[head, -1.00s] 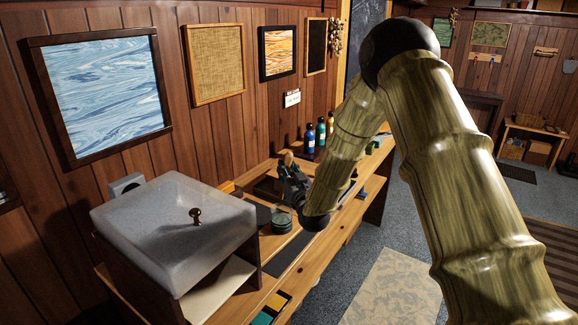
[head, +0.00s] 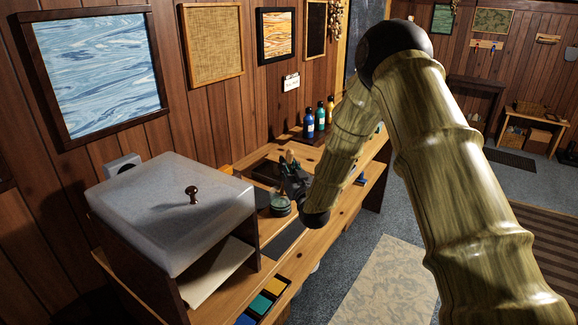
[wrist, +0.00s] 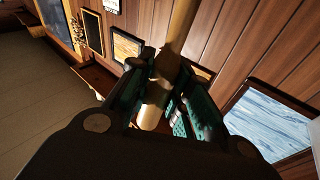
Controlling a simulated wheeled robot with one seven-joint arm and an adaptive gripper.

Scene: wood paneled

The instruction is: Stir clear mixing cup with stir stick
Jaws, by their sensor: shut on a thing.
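My gripper (head: 294,180) is above the workbench, by the small round clear cup (head: 281,203). It is shut on the pale wooden stir stick (wrist: 158,92), which runs up between the green-padded fingers (wrist: 157,100) in the wrist view. The stick's top end (head: 290,156) shows just above my gripper in the head view. The cup looks dark greenish and stands on the bench, just below and left of my gripper. The stick's lower end is hidden, so I cannot tell whether it is inside the cup. The cup cannot be made out in the wrist view.
A large grey-topped box (head: 172,205) with a knob stands on the near left of the workbench (head: 305,255). Several coloured bottles (head: 320,118) stand at the back by the wall. A dark mat (head: 285,238) and coloured tiles (head: 262,302) lie at the near edge.

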